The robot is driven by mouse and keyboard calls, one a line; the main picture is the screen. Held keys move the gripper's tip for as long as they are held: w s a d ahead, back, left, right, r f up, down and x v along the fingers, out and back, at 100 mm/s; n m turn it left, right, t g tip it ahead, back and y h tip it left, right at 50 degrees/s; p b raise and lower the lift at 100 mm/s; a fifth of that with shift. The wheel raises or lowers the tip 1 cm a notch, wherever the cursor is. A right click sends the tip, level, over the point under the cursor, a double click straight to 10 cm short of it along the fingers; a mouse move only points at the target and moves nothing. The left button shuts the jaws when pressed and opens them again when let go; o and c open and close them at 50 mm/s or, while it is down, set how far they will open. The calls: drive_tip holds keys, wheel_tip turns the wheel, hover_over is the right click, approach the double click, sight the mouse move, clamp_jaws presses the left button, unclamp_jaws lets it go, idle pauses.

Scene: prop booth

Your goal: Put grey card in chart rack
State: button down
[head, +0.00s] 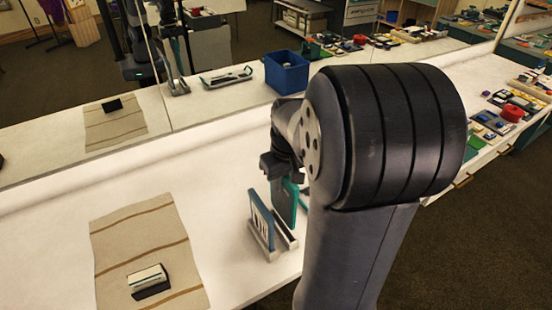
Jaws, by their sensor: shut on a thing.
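My gripper (281,172) is above the rack, partly hidden by my own arm. The chart rack (284,243) is a low, light grey stand on the white table.
A beige striped mat (115,235) lies at the left, bearing a small black-and-white block (148,280). A mirror behind the table reflects the mat and a blue bin (287,75). Clear table lies between mat and rack. Several small items, including a red one (512,112), crowd the far right.

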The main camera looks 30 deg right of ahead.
sight(282, 199)
drive_tip(key=shift+w+f+b, duration=0.15)
drive_tip(key=shift+f+b, duration=0.7)
drive_tip(key=shift+f, duration=0.1)
drive_tip(key=shift+w+f+b, duration=0.1)
drive_tip(key=shift+f+b, duration=0.7)
drive_tip(key=shift+f, duration=0.6)
drive_tip(key=shift+f+b, duration=0.8)
drive_tip(key=shift+f, duration=0.15)
idle(0.4)
drive_tip(key=shift+f+b, duration=0.6)
drive_tip(key=shift+f, duration=0.15)
drive_tip(key=c, duration=1.3)
unclamp_jaws()
drive_tip(key=shift+r, duration=0.15)
